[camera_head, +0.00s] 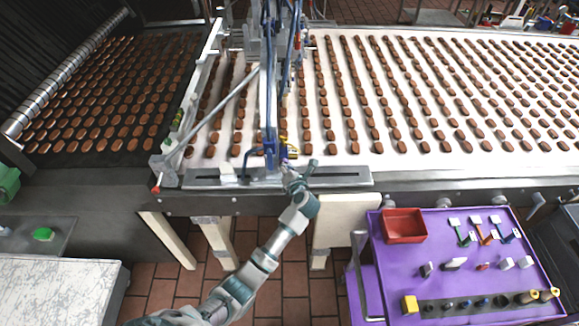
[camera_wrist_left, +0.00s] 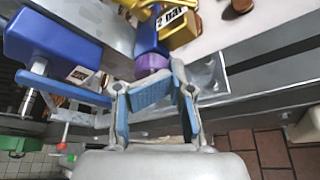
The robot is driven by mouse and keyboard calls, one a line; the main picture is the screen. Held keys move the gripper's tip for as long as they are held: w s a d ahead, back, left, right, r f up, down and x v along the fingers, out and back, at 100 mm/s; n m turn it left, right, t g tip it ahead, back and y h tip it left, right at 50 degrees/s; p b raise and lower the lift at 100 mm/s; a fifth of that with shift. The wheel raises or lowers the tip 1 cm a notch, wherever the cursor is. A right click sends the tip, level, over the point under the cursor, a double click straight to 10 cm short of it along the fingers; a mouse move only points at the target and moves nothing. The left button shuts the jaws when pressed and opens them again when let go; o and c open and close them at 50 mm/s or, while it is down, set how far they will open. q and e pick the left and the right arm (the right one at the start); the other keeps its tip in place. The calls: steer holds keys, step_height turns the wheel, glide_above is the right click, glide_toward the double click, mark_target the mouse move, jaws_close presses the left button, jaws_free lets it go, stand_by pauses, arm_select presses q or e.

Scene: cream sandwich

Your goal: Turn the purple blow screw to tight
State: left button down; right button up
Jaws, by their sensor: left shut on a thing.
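The purple blow screw (camera_wrist_left: 152,63) is a short round knob on the blue machine part at the conveyor's near edge. In the head view it is tiny and mostly hidden by my gripper. My left gripper (camera_head: 292,170) reaches up from below to this spot. In the left wrist view my left gripper (camera_wrist_left: 149,82) has its blue-padded fingers at the purple screw, shut on it. Whether the screw is tight or loose cannot be told. My right gripper is in neither view.
A yellow labelled part (camera_wrist_left: 179,24) and a blue block (camera_wrist_left: 55,45) sit close to the fingers. The conveyor (camera_head: 345,165) carries rows of brown biscuits. A purple tool cart (camera_head: 395,262) with a red bin (camera_head: 404,225) stands at lower right. Tiled floor lies below.

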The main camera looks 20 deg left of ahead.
arm_select(q)
steer(key=m+t+y, duration=0.1)
steer(key=m+t, duration=0.1)
steer(key=m, duration=0.4)
steer(key=m+t+y+p, duration=0.1)
steer(key=m+t, duration=0.1)
steer(key=m, duration=0.5)
steer(key=a+m+t+y+p, duration=0.1)
steer(key=m+t, duration=0.1)
steer(key=m, duration=0.5)
steer(key=shift+r, duration=0.1)
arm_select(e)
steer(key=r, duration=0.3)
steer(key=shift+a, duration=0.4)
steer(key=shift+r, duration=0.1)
arm_select(q)
steer(key=shift+d, duration=0.1)
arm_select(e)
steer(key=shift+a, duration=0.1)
arm_select(q)
steer(key=c, duration=1)
jaws_free()
steer(key=shift+t, duration=0.3)
steer(key=shift+d+m, duration=0.25)
steer(key=shift+m, duration=0.05)
